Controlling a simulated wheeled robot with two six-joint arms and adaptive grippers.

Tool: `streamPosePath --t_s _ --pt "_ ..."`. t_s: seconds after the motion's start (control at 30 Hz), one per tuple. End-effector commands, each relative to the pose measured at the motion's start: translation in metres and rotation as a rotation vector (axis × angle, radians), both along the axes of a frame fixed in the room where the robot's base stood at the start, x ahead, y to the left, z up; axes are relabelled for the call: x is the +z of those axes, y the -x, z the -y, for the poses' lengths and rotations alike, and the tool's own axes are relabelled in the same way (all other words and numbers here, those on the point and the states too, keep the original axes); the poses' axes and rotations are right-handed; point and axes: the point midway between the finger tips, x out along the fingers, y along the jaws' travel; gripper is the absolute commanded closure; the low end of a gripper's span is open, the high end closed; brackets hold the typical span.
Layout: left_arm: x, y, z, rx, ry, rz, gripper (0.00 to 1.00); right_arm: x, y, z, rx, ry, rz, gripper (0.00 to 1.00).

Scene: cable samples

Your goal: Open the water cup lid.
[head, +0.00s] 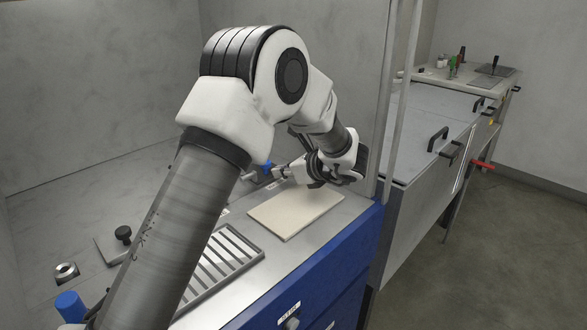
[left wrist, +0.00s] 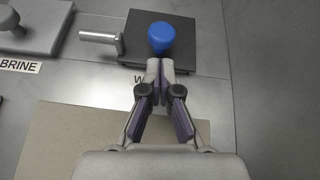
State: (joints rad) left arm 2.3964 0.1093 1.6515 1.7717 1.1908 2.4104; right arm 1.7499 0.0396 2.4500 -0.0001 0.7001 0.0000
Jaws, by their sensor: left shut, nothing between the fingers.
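The lid that fits the water cup is a dark square plate (left wrist: 183,57) with a blue knob (left wrist: 160,37), set in the metal counter at the top of the left wrist view. A label starting with W shows below it, partly hidden by my gripper. In the head view the blue knob (head: 267,167) shows partly behind my arm. My left gripper (left wrist: 160,66) is shut and empty, its fingertips pointing at the knob from just short of it. In the head view my left gripper (head: 280,173) is at the counter's far end. My right gripper is not in view.
A metal handle (left wrist: 100,37) sticks out left of the dark plate. A grey lid (left wrist: 38,27) labelled BRINE is further left. A beige board (head: 295,212) lies under my arm, with a slotted grille (head: 228,262) nearer. Another blue knob (head: 70,305) is at lower left. A post (head: 391,110) stands at right.

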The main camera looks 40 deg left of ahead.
Motion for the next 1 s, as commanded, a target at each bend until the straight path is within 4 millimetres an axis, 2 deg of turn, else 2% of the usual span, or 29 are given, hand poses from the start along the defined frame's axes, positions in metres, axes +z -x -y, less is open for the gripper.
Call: streamPosePath --t_s 0.2,1.0 --pt "-0.008 -0.001 -0.016 0.000 -0.001 0.001 1.00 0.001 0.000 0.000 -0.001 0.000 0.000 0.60" --pt "0.000 -0.001 -0.018 0.002 0.065 -0.006 1.00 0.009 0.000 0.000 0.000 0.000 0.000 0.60"
